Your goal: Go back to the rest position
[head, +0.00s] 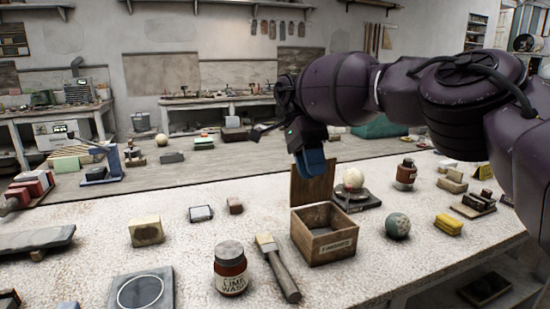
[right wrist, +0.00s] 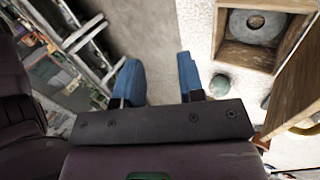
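My right gripper (head: 310,160) hangs in the air above the back of the white-speckled table (head: 190,255), behind the open wooden box (head: 335,245). Its blue fingers also show in the right wrist view (right wrist: 161,78), apart with nothing between them. The box's lid stands up at the back. In the right wrist view the box (right wrist: 219,35) is at the upper right with a grey round thing (right wrist: 255,24) inside. A mottled green sphere (head: 397,226) sits right of the box. A cream sphere (head: 353,177) is on a dark stand behind it. My left gripper is out of view.
A brown bottle (head: 405,175) and yellow sponge (head: 448,223) are to the right. Blocks lie around the table. Open floor lies behind it.

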